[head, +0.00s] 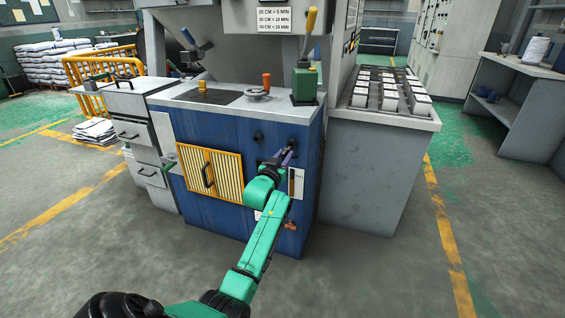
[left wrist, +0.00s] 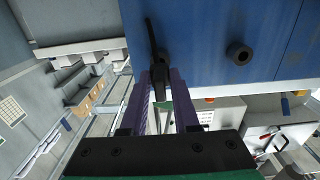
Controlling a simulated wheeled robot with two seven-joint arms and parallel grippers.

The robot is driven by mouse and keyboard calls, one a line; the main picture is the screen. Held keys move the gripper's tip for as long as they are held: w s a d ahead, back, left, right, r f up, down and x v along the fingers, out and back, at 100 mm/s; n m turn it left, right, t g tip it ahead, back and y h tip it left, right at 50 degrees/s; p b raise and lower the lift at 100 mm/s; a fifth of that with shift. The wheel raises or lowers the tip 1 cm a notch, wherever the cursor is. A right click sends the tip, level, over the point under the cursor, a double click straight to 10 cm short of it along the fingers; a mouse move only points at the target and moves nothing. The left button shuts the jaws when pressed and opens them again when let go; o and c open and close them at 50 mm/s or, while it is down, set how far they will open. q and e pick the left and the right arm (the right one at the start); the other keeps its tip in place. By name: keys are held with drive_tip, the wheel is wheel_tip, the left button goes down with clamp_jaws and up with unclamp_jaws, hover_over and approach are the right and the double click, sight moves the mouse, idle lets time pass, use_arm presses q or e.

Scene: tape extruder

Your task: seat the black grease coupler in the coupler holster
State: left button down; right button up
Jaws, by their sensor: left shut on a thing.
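My left gripper (head: 285,156) is at the upper right of the blue machine front in the head view. In the left wrist view, its purple fingers (left wrist: 168,92) are shut on the black grease coupler (left wrist: 158,82). A thin dark rod-like part extends from the coupler over the blue panel. In the head view, the coupler is mostly hidden by the gripper. A black round fitting (head: 258,138), possibly the coupler holster, is on the blue front left of the gripper. It also shows as a ring in the left wrist view (left wrist: 238,53), apart from the coupler. My right gripper is out of view.
The blue cabinet (head: 225,215) has a yellow slatted door (head: 210,174) with a black handle left of my arm. An orange-topped handwheel (head: 258,92) and a green lever unit (head: 305,82) stand on top. The floor in front is clear.

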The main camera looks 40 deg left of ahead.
use_arm(q)
drive_tip(key=shift+w, duration=0.1)
drive_tip(key=shift+r, duration=0.1)
idle(0.5)
drive_tip(key=shift+p, duration=0.3)
idle(0.5)
idle(0.4)
drive_tip(key=shift+p, duration=0.5)
drive_tip(key=shift+w, duration=0.2)
